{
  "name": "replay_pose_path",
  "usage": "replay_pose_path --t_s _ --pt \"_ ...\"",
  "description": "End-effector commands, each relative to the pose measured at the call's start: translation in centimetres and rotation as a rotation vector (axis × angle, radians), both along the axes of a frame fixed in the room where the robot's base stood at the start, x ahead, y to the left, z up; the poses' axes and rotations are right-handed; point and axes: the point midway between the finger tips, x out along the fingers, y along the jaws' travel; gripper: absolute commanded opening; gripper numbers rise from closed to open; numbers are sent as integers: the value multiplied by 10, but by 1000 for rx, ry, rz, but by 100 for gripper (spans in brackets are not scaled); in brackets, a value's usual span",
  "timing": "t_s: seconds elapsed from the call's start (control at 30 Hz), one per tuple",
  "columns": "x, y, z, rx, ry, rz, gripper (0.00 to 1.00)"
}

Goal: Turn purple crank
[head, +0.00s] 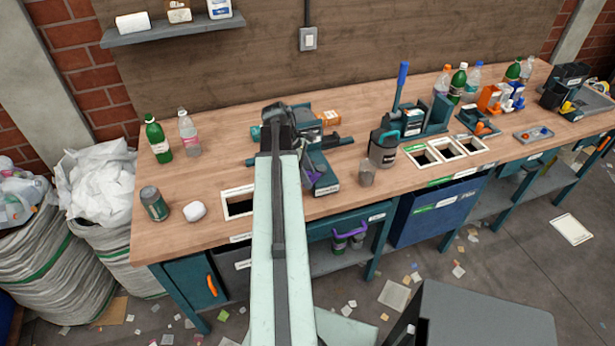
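A small dark purple part (314,178), which looks like the crank, shows low on the front of a teal and grey bench machine (326,183). It is partly hidden, and its exact shape is too small to tell. My arm reaches up from the bottom of the head view and ends over the bench, just left of the machine. My gripper (278,117) is at the arm's far end, up and to the left of the purple part. Its fingers are hard to make out, so I cannot tell whether they are open or touching anything.
A framed bench opening (238,202) lies left of my arm. A grey canister (384,146) and a cup (367,174) stand right of the machine. A blue-handled press (401,85) rises behind. A can (153,203) and bottles stand at left. A purple-handled carrier (350,230) sits below.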

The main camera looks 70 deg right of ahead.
Motion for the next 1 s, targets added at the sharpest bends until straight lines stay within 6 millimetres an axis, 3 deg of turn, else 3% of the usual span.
replay_pose_path --t_s 0.03,0.17,1.0 --pt "0 0 0 0 0 0 36" --pt "0 0 0 0 0 1 0" --pt "2 0 0 -1 0 4 0"
